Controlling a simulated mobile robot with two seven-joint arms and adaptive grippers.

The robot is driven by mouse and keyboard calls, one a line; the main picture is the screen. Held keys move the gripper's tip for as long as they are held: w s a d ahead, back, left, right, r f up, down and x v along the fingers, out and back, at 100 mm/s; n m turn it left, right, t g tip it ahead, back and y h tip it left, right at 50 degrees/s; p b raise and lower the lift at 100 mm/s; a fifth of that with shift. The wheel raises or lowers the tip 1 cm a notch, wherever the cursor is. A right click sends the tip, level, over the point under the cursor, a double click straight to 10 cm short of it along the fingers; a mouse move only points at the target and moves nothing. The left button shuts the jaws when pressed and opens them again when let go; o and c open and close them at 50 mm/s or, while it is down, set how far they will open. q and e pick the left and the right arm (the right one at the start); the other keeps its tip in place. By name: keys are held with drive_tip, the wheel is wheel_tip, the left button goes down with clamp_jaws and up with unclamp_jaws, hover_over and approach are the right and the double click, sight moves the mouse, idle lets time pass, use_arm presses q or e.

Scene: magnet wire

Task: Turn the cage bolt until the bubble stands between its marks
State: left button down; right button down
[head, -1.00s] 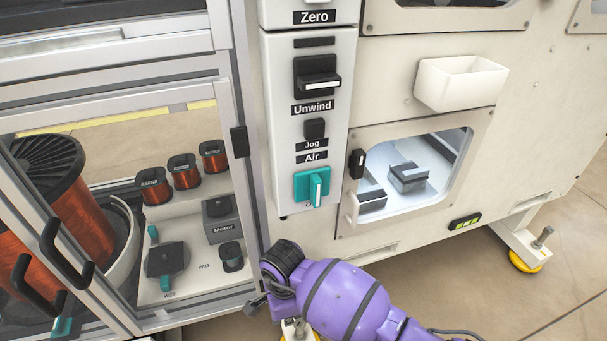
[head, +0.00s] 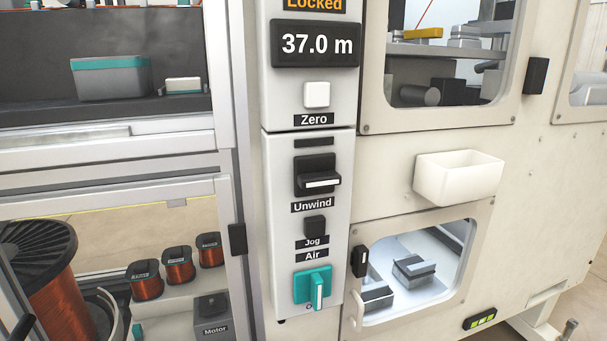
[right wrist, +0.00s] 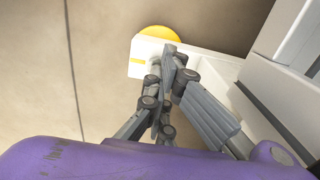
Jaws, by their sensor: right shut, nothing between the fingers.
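A small level with a yellow-green vial in a black housing (head: 480,319) sits low on the cream machine front in the head view. Its bubble and marks are too small to read. A bolt (head: 571,327) stands on a white foot bracket at the lower right edge. In the right wrist view, my right gripper (right wrist: 172,52) is shut and empty over another white foot bracket (right wrist: 205,65) with a yellow round pad (right wrist: 160,33). The fingers cover much of whatever bolt is there, and I cannot tell whether they touch it.
A control column with an Unwind switch (head: 318,178) and a teal Air knob (head: 312,288) stands mid-view. A white bin (head: 458,178) juts from the machine front above a lit window (head: 410,270). A cabinet with copper spools (head: 145,281) stands at left. Bare floor shows lower right.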

drive_tip(key=shift+d+f, duration=0.25)
drive_tip(key=shift+d, duration=0.25)
drive_tip(key=shift+d+f, duration=0.2)
drive_tip(key=shift+d, duration=0.3)
drive_tip(key=shift+w+r+p, duration=0.1)
drive_tip(key=shift+w+p, duration=0.15)
drive_tip(key=shift+p, duration=0.3)
drive_tip(key=shift+w+a, duration=0.1)
idle(0.3)
drive_tip(key=shift+a, duration=0.2)
drive_tip(key=shift+a+r, duration=0.1)
drive_tip(key=shift+a, duration=0.2)
